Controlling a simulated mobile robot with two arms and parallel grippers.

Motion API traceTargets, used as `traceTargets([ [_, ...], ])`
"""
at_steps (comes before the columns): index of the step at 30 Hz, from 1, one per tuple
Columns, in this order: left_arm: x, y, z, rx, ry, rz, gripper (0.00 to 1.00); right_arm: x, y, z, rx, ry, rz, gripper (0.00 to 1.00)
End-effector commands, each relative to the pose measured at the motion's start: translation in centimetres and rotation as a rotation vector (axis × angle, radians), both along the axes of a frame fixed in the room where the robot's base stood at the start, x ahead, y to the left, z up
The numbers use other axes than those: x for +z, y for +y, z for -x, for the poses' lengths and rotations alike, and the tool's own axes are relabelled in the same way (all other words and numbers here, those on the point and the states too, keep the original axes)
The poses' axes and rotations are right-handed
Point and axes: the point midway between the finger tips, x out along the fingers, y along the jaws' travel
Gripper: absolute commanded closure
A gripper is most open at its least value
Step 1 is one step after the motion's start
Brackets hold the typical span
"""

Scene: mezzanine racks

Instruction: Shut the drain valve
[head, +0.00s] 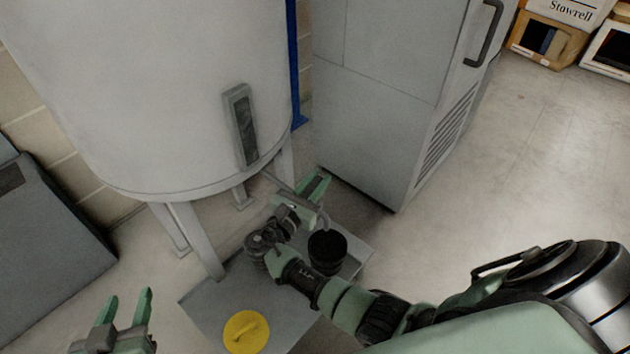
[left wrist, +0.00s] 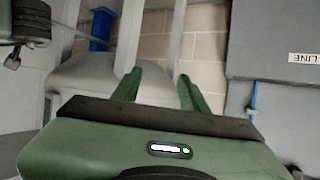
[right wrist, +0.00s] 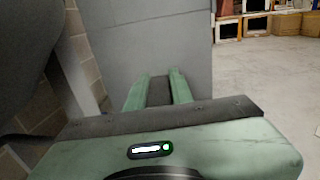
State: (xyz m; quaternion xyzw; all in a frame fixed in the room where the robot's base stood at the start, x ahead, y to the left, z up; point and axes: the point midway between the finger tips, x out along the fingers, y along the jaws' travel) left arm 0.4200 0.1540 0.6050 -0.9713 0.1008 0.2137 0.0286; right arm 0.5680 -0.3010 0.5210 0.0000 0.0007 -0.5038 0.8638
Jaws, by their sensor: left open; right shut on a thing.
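The drain valve sits on a short grey pipe (head: 277,181) that comes out under the large pale tank (head: 160,90). My right gripper (head: 314,188) is at the pipe and shut on a grey piece, which looks like the valve's handle. That piece shows between the fingers in the right wrist view (right wrist: 158,92). My gripper and wrist hide most of the valve, so I cannot tell the handle's angle. The spout's end is above a black bucket (head: 327,262). My left gripper (head: 126,308) is open and empty at the lower left, away from the valve.
A grey floor plate (head: 215,297) carries the bucket and a yellow lid (head: 246,332). Tank legs (head: 195,240) stand close behind. A grey cabinet (head: 385,110) is right of the tank, and a grey box (head: 45,250) is at left. The floor at right is clear.

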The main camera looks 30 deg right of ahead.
Motion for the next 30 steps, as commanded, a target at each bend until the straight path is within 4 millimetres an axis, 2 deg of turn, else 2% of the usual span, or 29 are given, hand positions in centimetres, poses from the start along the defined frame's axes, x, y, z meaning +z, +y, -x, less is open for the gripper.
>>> traceTargets([
  [12, 3.1, -0.9, -1.6, -0.011, -0.175, 0.042, 0.56, 0.1, -0.3, 0.4, -0.175, -0.001, 0.002, 1.00],
  [28, 3.7, -1.0, -1.8, -0.012, -0.198, 0.048, 0.56, 0.2, -0.4, 0.5, -0.198, -0.003, 0.002, 1.00],
  [29, 3.7, -1.0, -1.8, -0.012, -0.198, 0.048, 0.56, 0.2, -0.4, 0.5, -0.198, -0.003, 0.002, 0.69],
  [30, 3.7, -1.0, -1.8, -0.012, -0.198, 0.048, 0.56, 0.2, -0.4, 0.5, -0.198, -0.003, 0.002, 0.58],
])
